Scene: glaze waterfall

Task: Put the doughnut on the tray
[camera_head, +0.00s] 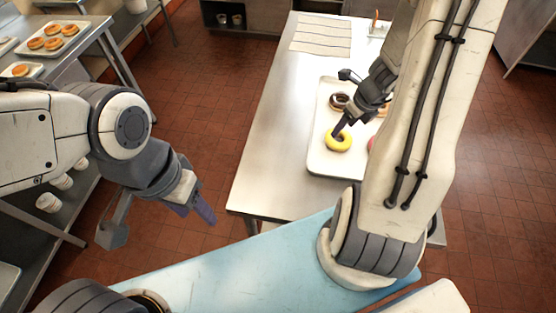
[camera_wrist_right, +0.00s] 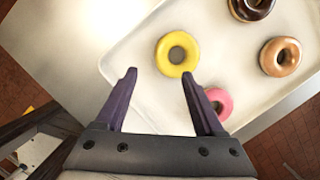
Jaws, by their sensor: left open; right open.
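A yellow doughnut (camera_head: 345,147) lies flat on the white tray (camera_head: 319,161) on the metal table; it also shows in the right wrist view (camera_wrist_right: 177,71). My right gripper (camera_head: 342,131) is over the tray at the yellow doughnut. Its spread fingers (camera_wrist_right: 160,78) point at the yellow doughnut with nothing between them; whether they touch it I cannot tell. A chocolate doughnut (camera_wrist_right: 250,14), a tan glazed doughnut (camera_wrist_right: 267,57) and a pink doughnut (camera_wrist_right: 222,110) are on the same tray. My left gripper (camera_head: 190,203) is open and empty over the floor, left of the table.
The metal table (camera_head: 270,130) is bare left of the tray. A striped sheet (camera_head: 321,36) lies at its far end. A light blue surface (camera_head: 230,262) is in front. At left, a rack holds trays of orange-brown doughnuts (camera_head: 53,43). My right arm hides part of the tray.

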